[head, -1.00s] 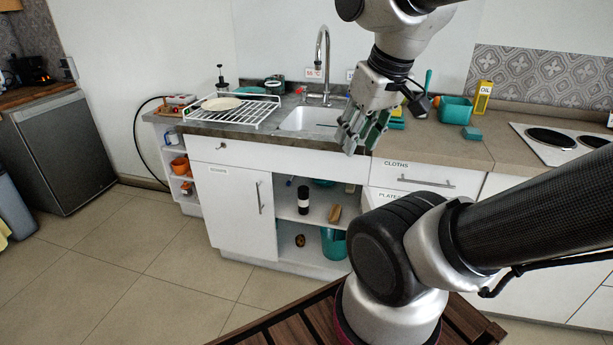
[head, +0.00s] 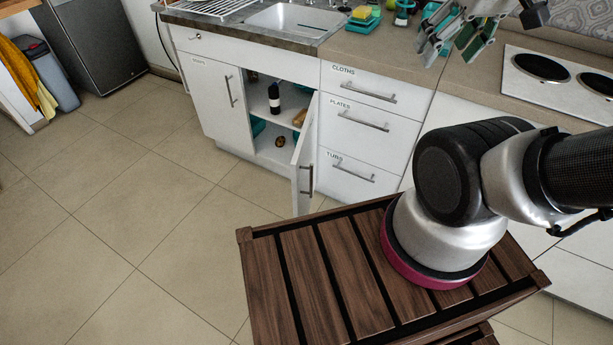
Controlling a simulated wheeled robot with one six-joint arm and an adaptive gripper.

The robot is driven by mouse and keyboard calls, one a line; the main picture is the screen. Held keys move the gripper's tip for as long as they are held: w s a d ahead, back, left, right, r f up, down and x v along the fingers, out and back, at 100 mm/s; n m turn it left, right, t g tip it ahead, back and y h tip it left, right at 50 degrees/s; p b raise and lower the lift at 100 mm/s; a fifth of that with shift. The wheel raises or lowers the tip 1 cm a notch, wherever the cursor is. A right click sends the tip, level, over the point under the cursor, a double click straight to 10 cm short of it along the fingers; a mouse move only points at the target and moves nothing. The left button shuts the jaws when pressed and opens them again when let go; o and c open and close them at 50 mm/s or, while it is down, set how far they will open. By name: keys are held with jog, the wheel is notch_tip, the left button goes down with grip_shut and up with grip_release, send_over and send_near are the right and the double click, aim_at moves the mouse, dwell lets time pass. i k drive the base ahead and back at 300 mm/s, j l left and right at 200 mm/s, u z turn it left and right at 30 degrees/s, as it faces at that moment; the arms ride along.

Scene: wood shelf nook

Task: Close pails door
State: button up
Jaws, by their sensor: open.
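A white cabinet door (head: 304,155) under the sink stands swung open toward me, seen nearly edge-on, with a dark handle (head: 306,179) near its free edge. Its label does not show. Inside the open cabinet (head: 268,149) are a dark bottle (head: 274,99), a tan object (head: 299,118), a small brown object (head: 280,142) and part of a teal container (head: 258,127). My gripper (head: 455,42) is open and empty at the top right, in front of the counter and apart from the door.
The shut left door (head: 215,95) has a label too blurred to read. Drawers marked cloths, plates and tubs (head: 345,176) are shut beside the open door. My slatted wooden base top is close in front of it. Floor (head: 130,200) to the left is clear.

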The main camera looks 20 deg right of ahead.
aim_at(312, 177)
jog(key=i+l+u, duration=0.35)
jog(key=l, duration=0.3)
jog(key=i+l+u, duration=0.15)
jog(key=l, duration=0.2)
jog(key=k+j+u, duration=0.15)
jog(key=k+j, duration=0.2)
jog(key=k+j+u, duration=0.2)
jog(key=j, duration=0.35)
jog(key=k, duration=0.1)
